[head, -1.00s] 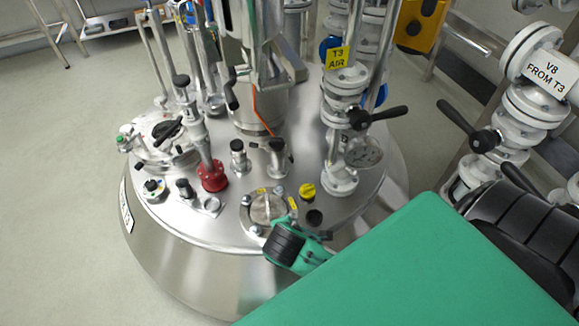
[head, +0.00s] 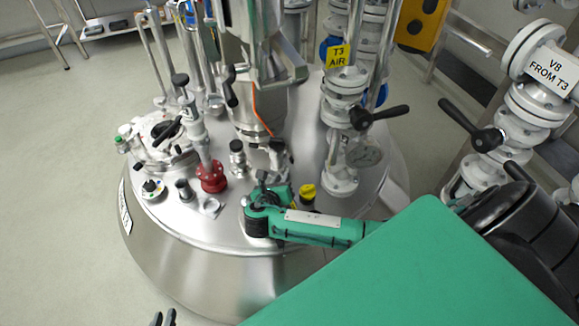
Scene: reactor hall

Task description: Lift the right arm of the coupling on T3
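The steel vessel (head: 200,265) fills the middle of the head view, with many fittings on its domed lid. The coupling, a round fitting with small yellow-marked arms at the front of the lid, is now almost wholly covered by my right wrist. My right gripper (head: 272,192) is over it, with its green and black housing in front; its fingertips and any contact with the coupling's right arm are hidden. My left gripper (head: 164,319) shows only as two dark fingertips, slightly apart and empty, at the bottom edge, well away from the lid.
A yellow cap (head: 307,193) stands just right of my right wrist. A red-based fitting (head: 212,178) stands to the left. A valve with a black handle (head: 378,116) and yellow T3 AIR tag (head: 336,57) rises behind right. The V8 pipe (head: 550,72) is at the far right.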

